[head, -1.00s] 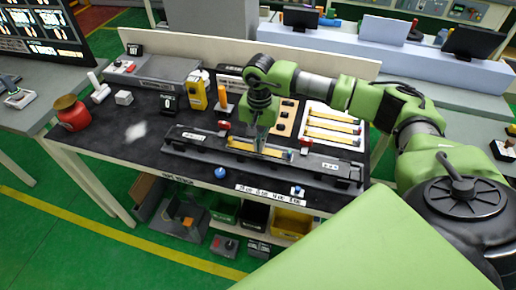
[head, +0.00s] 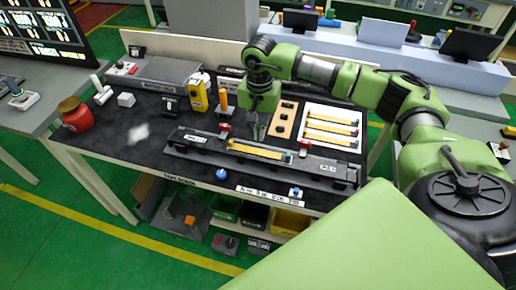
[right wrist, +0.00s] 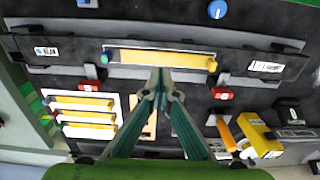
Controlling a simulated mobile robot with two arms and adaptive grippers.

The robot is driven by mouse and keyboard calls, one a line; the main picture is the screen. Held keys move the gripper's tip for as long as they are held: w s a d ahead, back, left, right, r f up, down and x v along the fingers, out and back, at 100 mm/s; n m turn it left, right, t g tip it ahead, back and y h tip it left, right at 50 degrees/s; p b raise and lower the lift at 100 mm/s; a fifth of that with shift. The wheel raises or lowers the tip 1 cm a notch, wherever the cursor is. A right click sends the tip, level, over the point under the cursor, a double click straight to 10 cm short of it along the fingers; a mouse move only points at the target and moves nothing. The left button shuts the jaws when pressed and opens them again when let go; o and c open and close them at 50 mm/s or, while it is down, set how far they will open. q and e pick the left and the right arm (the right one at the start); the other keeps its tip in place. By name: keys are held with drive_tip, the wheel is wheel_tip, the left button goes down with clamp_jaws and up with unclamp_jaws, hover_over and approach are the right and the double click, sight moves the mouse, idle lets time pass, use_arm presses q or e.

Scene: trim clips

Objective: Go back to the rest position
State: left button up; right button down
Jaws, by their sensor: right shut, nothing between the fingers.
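My right gripper (head: 258,136) is above the workbench, behind the dark fixture rail (head: 190,150). In the right wrist view, its fingertips (right wrist: 160,90) are together with nothing between them. A yellow trim strip (head: 258,151) lies lengthwise in the rail, apart from the gripper. The strip also shows in the right wrist view (right wrist: 160,59), just beyond the fingertips. Red clamps (head: 225,127) stand at the rail's back edge. My left gripper is not in view.
A white tray (head: 330,113) with several yellow strips and a tan holed plate (head: 284,119) lie near the gripper. A yellow device (head: 198,95), an orange-handled tool (head: 223,100) and a red jar (head: 76,115) stand on the bench. The bench's front left is mostly clear.

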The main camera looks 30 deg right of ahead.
drive_tip(key=shift+r, duration=0.3)
drive_tip(key=shift+f, duration=0.1)
